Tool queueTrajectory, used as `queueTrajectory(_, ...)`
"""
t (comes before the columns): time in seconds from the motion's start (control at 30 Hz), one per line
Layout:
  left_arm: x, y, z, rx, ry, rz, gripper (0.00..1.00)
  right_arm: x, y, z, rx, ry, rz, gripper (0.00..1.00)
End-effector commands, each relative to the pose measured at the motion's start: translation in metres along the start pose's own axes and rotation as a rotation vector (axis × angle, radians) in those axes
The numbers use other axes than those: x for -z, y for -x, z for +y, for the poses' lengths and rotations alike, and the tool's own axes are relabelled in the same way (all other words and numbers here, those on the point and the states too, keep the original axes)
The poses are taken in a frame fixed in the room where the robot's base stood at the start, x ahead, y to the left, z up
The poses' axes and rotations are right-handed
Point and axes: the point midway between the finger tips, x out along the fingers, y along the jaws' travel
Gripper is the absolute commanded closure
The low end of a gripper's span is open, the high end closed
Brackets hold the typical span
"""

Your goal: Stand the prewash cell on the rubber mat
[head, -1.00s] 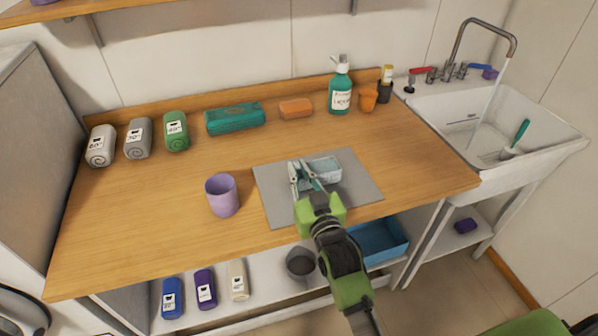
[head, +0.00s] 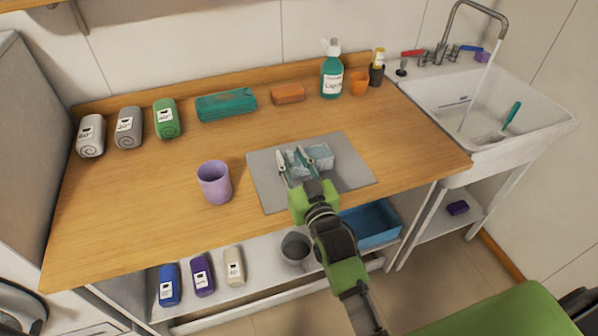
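The pale, clear-and-teal box-like object (head: 320,156), which I take to be the prewash cell, is at the grey rubber mat (head: 352,178) on the wooden counter. Its near left part is partly hidden by my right gripper (head: 294,160). The gripper's two fingers are apart, with part of the cell showing between them. I cannot tell whether they press on it, or whether the cell touches the mat or is tilted. My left gripper is not in view.
A purple cup (head: 214,182) stands left of the mat. Bottles, rolled towels, a teal case (head: 226,104) and an orange bar (head: 288,93) line the back. The sink (head: 480,110) is at right. Counter left of the cup is clear.

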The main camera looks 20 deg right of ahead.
Motion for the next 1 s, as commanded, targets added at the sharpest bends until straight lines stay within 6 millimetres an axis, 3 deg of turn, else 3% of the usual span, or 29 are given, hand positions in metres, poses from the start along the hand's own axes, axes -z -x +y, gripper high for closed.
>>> queueTrajectory(0.5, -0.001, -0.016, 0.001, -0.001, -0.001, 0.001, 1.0, -0.004, 0.098, 0.0, 0.0, 0.0, -0.005, 0.72)
queueTrajectory(0.7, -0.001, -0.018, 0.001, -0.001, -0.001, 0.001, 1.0, -0.002, 0.114, 0.0, 0.0, 0.0, -0.003, 0.72)
queueTrajectory(1.0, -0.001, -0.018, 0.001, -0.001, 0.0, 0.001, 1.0, -0.001, 0.117, 0.0, 0.0, 0.0, -0.002, 0.72)
